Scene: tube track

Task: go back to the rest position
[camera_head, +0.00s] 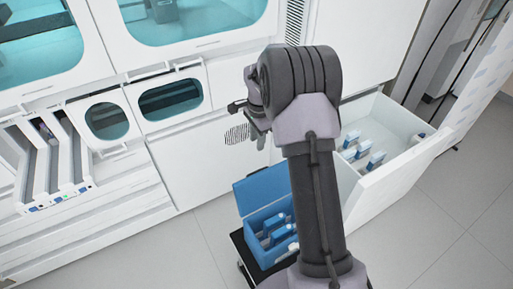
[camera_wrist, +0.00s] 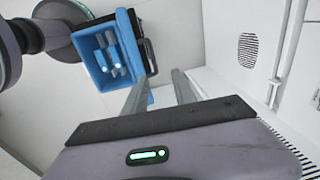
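My gripper (camera_wrist: 160,76) shows in the wrist view with its two grey fingers apart and nothing between them. In the head view my arm rises through the middle of the picture and bends at the top, and the gripper end is small and partly hidden in front of the white machine front. An open blue box (camera_head: 240,197) stands low beside my arm, with blue-and-white items inside. The blue box also shows in the wrist view (camera_wrist: 138,46), beyond the fingers and apart from them.
A white drawer (camera_head: 400,178) is pulled out to the right of my arm and holds several blue-and-white items. The white machine (camera_head: 200,150) with teal windows fills the back. A track unit (camera_head: 52,170) with slanted lanes is at left. Grey floor (camera_head: 460,225) is clear at right.

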